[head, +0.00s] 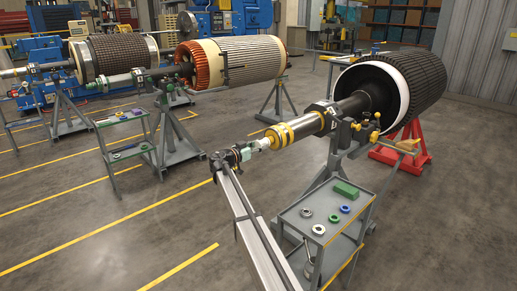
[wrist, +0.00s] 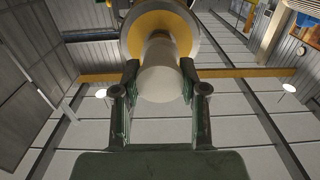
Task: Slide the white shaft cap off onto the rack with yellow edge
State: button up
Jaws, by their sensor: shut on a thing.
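The white shaft cap (head: 263,143) sits at the near end of the dark shaft with yellow bands (head: 297,130), in line with it. In the wrist view the white cap (wrist: 162,60) stands out from the yellow-and-grey shaft end (wrist: 140,35). My gripper (head: 246,152) is shut on the cap, with one finger on each side in the wrist view (wrist: 160,78). How far the cap reaches onto the shaft is hidden. The rack with yellow edge (head: 325,203) stands below and right of my gripper.
The rack's top holds a green block (head: 346,190) and several rings, including a blue ring (head: 345,208). The large rotor (head: 425,85) rests on red stands (head: 398,150) behind. Another grey rack (head: 122,118) stands left. Open floor lies between.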

jog(key=shift+s, duration=0.1)
jog(key=b+v, duration=0.4)
jog(key=v, duration=0.4)
jog(key=shift+b, duration=0.4)
dwell(0.4)
